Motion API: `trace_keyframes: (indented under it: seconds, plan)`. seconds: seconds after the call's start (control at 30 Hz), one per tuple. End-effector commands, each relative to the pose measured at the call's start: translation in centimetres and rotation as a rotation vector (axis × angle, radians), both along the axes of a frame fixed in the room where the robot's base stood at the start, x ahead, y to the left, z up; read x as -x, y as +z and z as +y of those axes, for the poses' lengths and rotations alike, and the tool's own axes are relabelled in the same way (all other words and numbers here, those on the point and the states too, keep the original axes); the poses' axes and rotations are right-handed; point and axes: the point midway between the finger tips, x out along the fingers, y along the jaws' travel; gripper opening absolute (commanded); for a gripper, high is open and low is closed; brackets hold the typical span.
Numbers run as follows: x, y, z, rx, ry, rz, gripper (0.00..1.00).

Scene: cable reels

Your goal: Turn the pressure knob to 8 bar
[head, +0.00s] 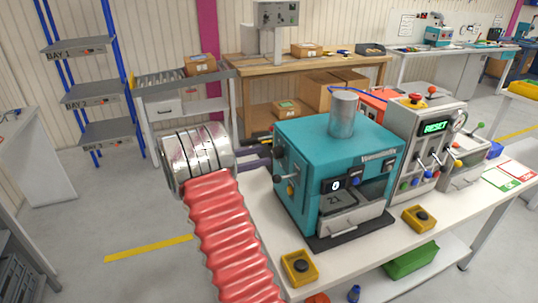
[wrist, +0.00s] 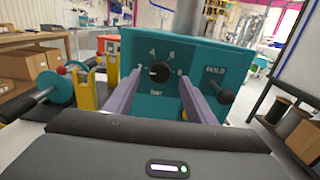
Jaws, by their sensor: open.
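The teal machine (head: 318,135) stands on the white bench. Its side panel (wrist: 205,58) faces the wrist camera. The black pressure knob (wrist: 159,71) sits on that panel, with a dial of numbers around it and "bar" below. Its pale mark seems to point left, toward the lowest number; the 8 is at the right. My gripper (wrist: 160,77) is open, with one purple finger on each side of the knob. I cannot tell whether the fingers touch it. In the head view my gripper (head: 262,152) is at the machine's left side.
A black-tipped lever (wrist: 222,96) under the word HOLD stands close to my right finger in the wrist view. A teal wheel (wrist: 55,88) on yellow supports is at the left. A grey control box (head: 425,125) reading RESET and yellow trays (head: 300,266) share the bench.

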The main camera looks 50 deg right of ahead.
Motion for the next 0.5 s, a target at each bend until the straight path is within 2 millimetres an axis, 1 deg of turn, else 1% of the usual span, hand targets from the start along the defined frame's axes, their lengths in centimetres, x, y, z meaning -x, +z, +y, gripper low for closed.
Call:
trace_keyframes:
  seconds: [0.03, 0.2, 0.33, 0.5]
  plan:
    - [0.5, 0.0, -0.8, -0.001, -0.003, -0.001, 0.50]
    - [1.6, 0.0, -2.7, 0.000, -0.002, 0.000, 0.50]
    - [2.1, 0.0, -3.5, -0.001, -0.002, -0.001, 0.50]
    - [2.3, 0.0, -3.8, 0.000, -0.001, 0.000, 0.50]
